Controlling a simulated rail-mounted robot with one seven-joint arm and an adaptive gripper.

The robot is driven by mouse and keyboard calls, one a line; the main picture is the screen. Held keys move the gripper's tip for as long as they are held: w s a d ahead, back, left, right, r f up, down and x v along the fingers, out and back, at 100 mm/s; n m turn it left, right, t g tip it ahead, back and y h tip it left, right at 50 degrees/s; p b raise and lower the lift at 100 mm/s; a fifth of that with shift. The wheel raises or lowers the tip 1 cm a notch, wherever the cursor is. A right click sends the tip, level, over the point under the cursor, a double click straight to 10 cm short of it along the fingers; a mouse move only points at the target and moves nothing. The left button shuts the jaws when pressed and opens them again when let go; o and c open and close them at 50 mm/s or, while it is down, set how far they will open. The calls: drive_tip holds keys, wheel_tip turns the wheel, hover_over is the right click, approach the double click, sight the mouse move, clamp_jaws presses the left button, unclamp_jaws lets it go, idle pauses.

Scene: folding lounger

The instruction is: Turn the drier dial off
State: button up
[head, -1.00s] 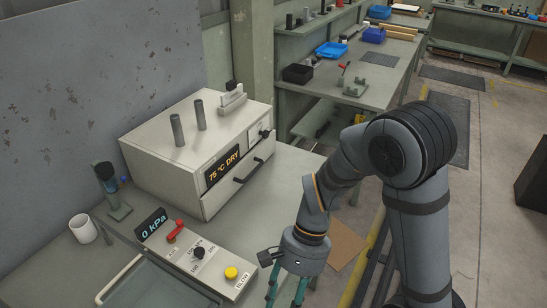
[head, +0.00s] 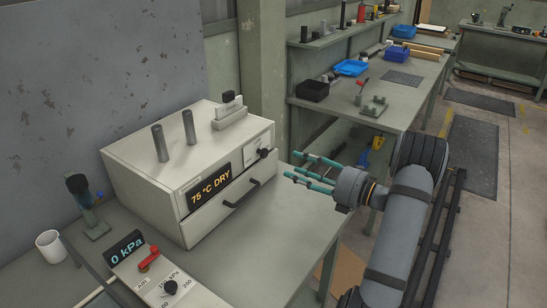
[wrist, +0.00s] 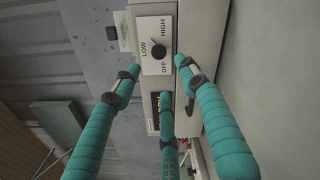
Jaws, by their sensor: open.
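The drier (head: 150,180) is a cream box on the bench, and its lit display (head: 210,189) reads 75 °C DRY. Its black dial (head: 264,153) sits on a white plate at the upper right of the front. The dial also shows in the wrist view (wrist: 158,53), with LOW, HIGH and OFF printed around it; I cannot tell where it points. My gripper (head: 293,167) has teal fingers, spread open and empty, pointing at the dial from the right with a gap between. In the wrist view the fingertips (wrist: 158,77) surround the area just below the dial.
A drawer handle (head: 242,194) sticks out of the drier's front below the dial. Two grey cylinders (head: 175,140) and a small block stand on top. Bench space right of the drier is clear.

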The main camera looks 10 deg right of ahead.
sight(266, 154)
drive_tip(key=p+x, duration=0.2)
drive_tip(key=x, duration=0.8)
drive_tip(key=shift+w+d, duration=0.15)
drive_tip(key=shift+w, duration=0.05)
drive_tip(key=shift+c, duration=0.9)
clamp_jaws()
